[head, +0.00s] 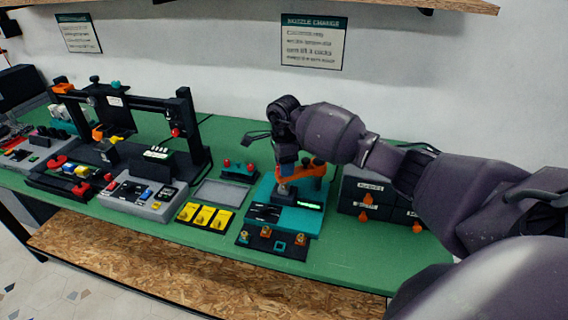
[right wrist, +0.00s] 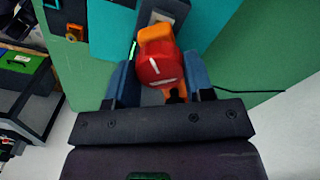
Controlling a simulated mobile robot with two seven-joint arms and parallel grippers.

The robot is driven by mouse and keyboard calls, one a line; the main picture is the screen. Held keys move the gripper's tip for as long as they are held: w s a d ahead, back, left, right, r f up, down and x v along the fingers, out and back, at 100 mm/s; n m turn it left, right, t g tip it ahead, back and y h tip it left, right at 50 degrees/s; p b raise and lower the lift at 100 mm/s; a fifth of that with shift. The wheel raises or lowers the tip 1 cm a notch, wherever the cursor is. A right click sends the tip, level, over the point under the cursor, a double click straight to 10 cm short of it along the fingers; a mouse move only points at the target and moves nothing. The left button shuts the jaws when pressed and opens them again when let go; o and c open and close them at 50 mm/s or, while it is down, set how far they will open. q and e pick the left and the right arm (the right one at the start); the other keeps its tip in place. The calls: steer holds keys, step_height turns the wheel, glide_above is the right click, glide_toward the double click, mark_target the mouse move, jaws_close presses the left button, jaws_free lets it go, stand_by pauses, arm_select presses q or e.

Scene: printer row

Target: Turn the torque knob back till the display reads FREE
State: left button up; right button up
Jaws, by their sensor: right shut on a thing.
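The torque station is a teal base (head: 298,222) with an orange arm (head: 316,170) over it, right of the bench's middle. Its small display (head: 309,205) glows green, but its text is too small to read. In the right wrist view the red torque knob (right wrist: 160,69), with a white mark, sits between the blue fingers. My right gripper (head: 287,165) comes down from above at the orange arm and is shut on the knob; in the head view it hides the knob. My left gripper is in neither view.
A dark drawer unit (head: 350,193) with orange handles stands right of the station. A dark plate with brass nozzles (head: 266,232) lies in front. Yellow cards (head: 204,216), a grey tray (head: 222,193) and a printer (head: 187,120) are to the left. Green bench (head: 345,255) is bare at front right.

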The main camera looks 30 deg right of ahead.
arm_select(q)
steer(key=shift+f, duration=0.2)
arm_select(e)
steer(key=shift+d+f+n+b, duration=0.1)
steer(key=shift+f+n+b, duration=0.05)
steer(key=shift+n+b, duration=0.8)
steer(key=n+b, duration=0.7)
steer(key=shift+f+n, duration=0.15)
steer(key=shift+n, duration=0.1)
steer(key=shift+n+b, duration=0.4)
steer(key=shift+b, duration=0.15)
steer(key=shift+n, duration=0.3)
steer(key=shift+r+n+b, duration=0.2)
steer(key=shift+n+b, duration=0.45)
steer(key=shift+n, duration=0.05)
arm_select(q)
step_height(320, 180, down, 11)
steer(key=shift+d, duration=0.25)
arm_select(e)
steer(key=shift+n, duration=0.3)
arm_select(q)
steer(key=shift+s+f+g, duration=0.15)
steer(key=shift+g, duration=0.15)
arm_select(e)
steer(key=shift+r, duration=0.1)
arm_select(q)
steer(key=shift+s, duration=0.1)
